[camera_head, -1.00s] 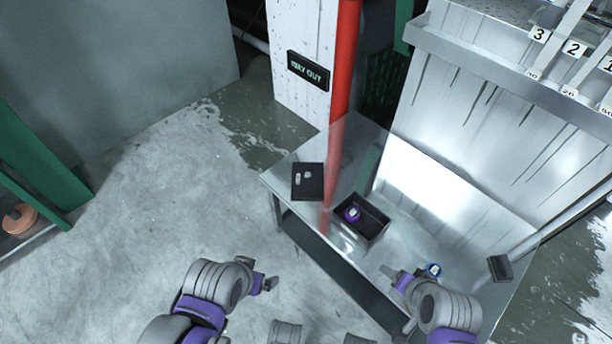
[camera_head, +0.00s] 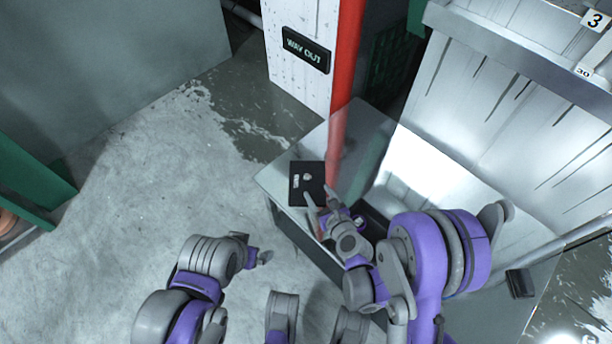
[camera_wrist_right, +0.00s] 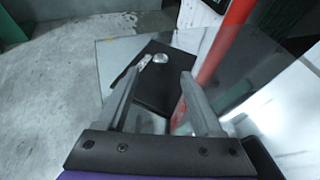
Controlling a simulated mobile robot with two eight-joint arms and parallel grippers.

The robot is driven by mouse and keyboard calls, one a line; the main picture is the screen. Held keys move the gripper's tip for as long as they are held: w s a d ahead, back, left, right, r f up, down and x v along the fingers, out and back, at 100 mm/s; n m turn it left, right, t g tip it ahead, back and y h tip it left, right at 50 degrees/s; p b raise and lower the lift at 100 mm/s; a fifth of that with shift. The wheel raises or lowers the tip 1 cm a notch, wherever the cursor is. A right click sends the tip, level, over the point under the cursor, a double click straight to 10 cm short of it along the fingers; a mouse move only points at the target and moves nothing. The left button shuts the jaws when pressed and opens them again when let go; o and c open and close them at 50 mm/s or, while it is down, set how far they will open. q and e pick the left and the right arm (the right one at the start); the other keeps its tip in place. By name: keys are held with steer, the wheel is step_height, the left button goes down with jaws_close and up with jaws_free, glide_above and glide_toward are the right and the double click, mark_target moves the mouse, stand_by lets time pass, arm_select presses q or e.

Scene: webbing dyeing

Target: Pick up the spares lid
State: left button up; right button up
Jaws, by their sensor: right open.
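The spares lid is a flat black plate (camera_head: 307,180) with a pale label and a small light knob, lying at the left end of the metal table. In the right wrist view the lid (camera_wrist_right: 158,88) lies beyond and between my fingers. My right gripper (camera_head: 322,197) is open and empty, its fingertips at the near edge of the lid. Whether they touch it I cannot tell. My left gripper (camera_head: 262,256) hangs over the floor left of the table, and its jaw opening is not clear.
A black open box (camera_head: 374,220) stands right of the lid, mostly hidden by my right arm. A red pole (camera_head: 345,80) rises close behind the lid. A small dark block (camera_head: 520,283) lies at the table's right.

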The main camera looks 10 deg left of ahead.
mark_target(309, 180)
steer(key=x, duration=0.5)
steer(key=shift+w+a+f+b, duration=0.1)
steer(key=shift+a+f+b, duration=0.05)
steer(key=shift+b, duration=0.2)
steer(key=x, duration=0.2)
steer(key=b+x, duration=0.1)
steer(key=x, duration=0.1)
steer(key=shift+w+f, duration=0.25)
steer(key=shift+f, duration=0.15)
steer(key=shift+w+a+b, duration=0.2)
steer(key=shift+w+b, duration=0.05)
steer(key=shift+b, duration=0.05)
jaws_close()
